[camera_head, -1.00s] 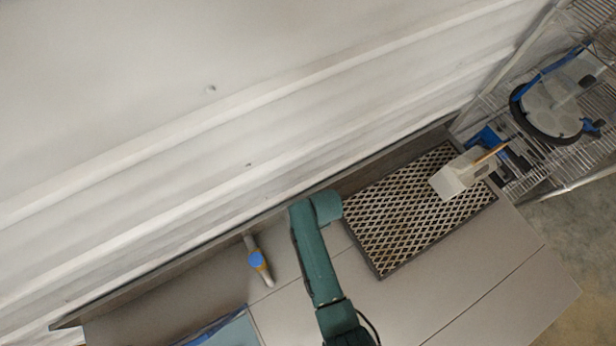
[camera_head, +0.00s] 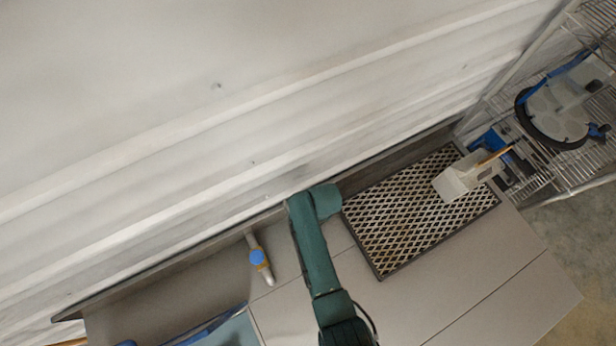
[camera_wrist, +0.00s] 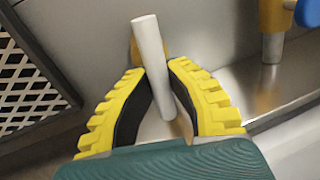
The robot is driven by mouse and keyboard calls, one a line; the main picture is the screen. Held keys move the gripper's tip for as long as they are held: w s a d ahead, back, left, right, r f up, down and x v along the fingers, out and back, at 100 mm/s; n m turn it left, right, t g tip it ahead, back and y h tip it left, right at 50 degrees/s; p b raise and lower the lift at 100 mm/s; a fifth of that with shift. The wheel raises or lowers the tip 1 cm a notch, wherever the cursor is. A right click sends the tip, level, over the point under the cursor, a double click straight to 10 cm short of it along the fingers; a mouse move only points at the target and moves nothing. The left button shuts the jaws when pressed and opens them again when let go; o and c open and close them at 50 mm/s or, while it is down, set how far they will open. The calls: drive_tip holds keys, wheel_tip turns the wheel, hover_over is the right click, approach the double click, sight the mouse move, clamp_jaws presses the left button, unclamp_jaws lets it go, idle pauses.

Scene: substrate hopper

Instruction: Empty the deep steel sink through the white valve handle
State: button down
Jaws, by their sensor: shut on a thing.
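A white valve handle (camera_wrist: 150,38), a plain round bar, stands between the fingers in the wrist view. My gripper (camera_wrist: 157,68), with yellow ribbed fingers and black pads, is shut on it. An orange-yellow fitting (camera_wrist: 135,50) shows just behind the handle. Part of the grey steel around it (camera_wrist: 225,35) is in view; I cannot tell where the deep sink's opening lies. In the head view, my gripper and the handle are out of sight; only my green arm shows.
A dark-framed mesh grate (camera_head: 400,215) lies on the steel top (camera_head: 470,280), with a white scoop (camera_head: 458,182) on it. A blue-and-yellow tap (camera_head: 258,260) is left of my arm. A wire rack (camera_head: 575,165) stands at right. A blue-edged panel (camera_head: 225,332) is at lower left.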

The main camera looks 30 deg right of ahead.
drive_tip(key=c, duration=1)
unclamp_jaws()
drive_tip(key=r, duration=0.4)
drive_tip(key=d+r, duration=0.1)
drive_tip(key=r, duration=0.3)
drive_tip(key=d+r, duration=0.1)
drive_tip(key=r, duration=0.2)
drive_tip(key=shift+s+d+r, duration=0.1)
drive_tip(key=shift+s+r, duration=0.05)
drive_tip(key=shift+r, duration=0.25)
